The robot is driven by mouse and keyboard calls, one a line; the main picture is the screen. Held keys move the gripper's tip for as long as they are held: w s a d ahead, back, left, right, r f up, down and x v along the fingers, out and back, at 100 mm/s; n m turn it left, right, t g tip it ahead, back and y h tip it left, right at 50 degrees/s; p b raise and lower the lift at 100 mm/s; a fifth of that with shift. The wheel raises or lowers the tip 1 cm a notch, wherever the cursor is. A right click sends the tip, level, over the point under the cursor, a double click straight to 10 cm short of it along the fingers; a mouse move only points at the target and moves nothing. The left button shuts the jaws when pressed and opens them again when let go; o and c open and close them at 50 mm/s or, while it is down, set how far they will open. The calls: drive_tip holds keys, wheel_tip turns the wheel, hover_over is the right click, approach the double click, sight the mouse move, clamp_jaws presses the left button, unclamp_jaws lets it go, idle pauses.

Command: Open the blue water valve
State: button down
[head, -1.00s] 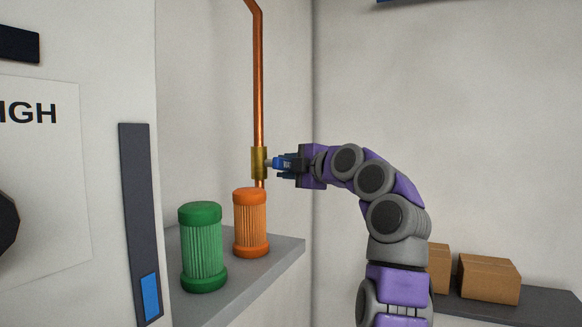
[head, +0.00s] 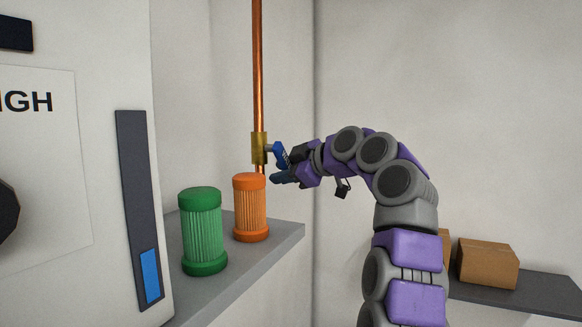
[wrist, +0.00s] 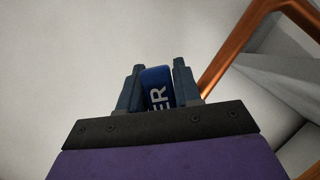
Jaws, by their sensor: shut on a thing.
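The blue valve handle (head: 279,151) sticks out to the right of a brass valve body (head: 259,148) on a vertical copper pipe (head: 257,70). In the head view the handle slants down to the right. My gripper (head: 281,167) is at the handle, just right of the pipe. In the wrist view the blue handle (wrist: 158,88), with white letters ending in "ER", sits between my two fingers (wrist: 159,88). My gripper is shut on it. Part of the handle is hidden by the fingers.
A green canister (head: 203,232) and an orange canister (head: 250,208) stand on a grey shelf (head: 262,258) below the valve. A white panel with a dark strip gauge (head: 137,200) is at the left. Cardboard boxes (head: 488,263) lie on a low shelf at the right.

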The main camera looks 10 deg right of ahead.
drive_tip(key=shift+s+a+r, duration=0.2)
drive_tip(key=shift+a+r, duration=0.05)
drive_tip(key=shift+a, duration=0.1)
drive_tip(key=c, duration=1.2)
unclamp_jaws()
drive_tip(key=o, duration=0.3)
drive_tip(key=shift+w+a+f, duration=0.1)
drive_tip(key=shift+a, duration=0.2)
drive_tip(key=shift+w+d+f, duration=0.1)
drive_tip(key=shift+d+f, duration=0.1)
drive_tip(key=shift+f, duration=0.05)
